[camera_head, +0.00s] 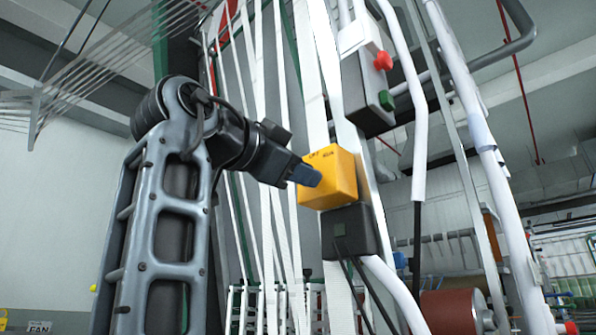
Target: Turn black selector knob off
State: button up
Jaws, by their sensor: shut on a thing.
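The yellow control box (338,182) is mounted on the machine's frame near the middle of the picture, with dark lettering along its upper edge. My gripper (308,176) reaches in from the left, its dark blue fingertips against the left face of the box. The fingers are shut on the black selector knob, which they hide. The direction the knob points cannot be seen.
Just above right, a grey box holds a red button (383,61) and a green button (387,100). A black box (350,231) with cables sits directly below the yellow one. White webbing strips (262,130) run behind my gripper, and white pipes (418,130) stand to the right.

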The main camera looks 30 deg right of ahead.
dwell(0.5)
jog(key=o, duration=1)
jog(key=shift+o, duration=0.2)
jog(key=shift+a, duration=0.1)
jog(key=b+v, duration=0.1)
jog(key=v, duration=0.6)
jog(key=shift+a, duration=0.3)
jog(key=shift+s, duration=0.1)
